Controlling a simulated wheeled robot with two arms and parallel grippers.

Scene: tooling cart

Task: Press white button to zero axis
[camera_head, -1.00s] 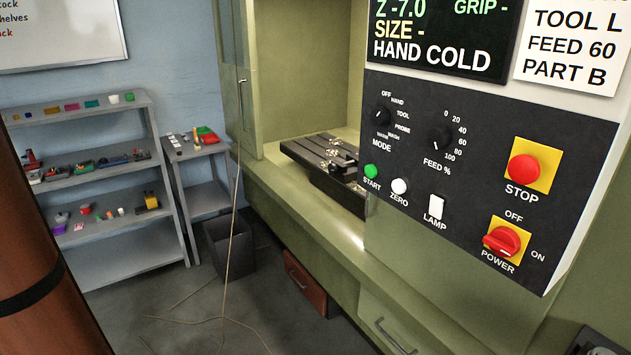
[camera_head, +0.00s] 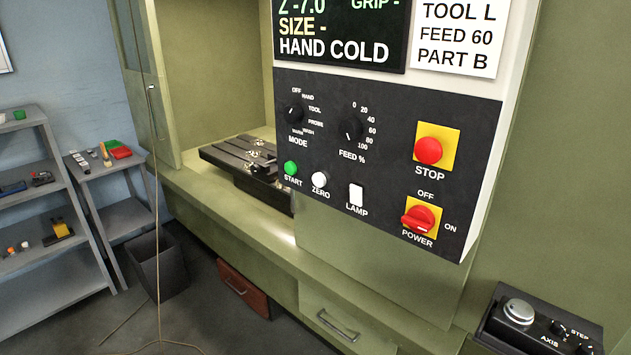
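The white ZERO button (camera_head: 319,179) is a round knob low on the black control panel (camera_head: 385,120). It sits between the green START button (camera_head: 291,168) on its left and the white rectangular LAMP switch (camera_head: 356,194) on its right. The screen (camera_head: 345,30) above reads Z -7.0, SIZE - and HAND COLD. Neither of my grippers shows in the head view.
A red STOP button (camera_head: 428,151) and a red POWER switch (camera_head: 418,218) are at the panel's right. A pendant box (camera_head: 540,325) marked AXIS and STEP is at lower right. Shelves (camera_head: 40,220) and a dark bin (camera_head: 158,268) stand at left. A thin cord hangs before the machine.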

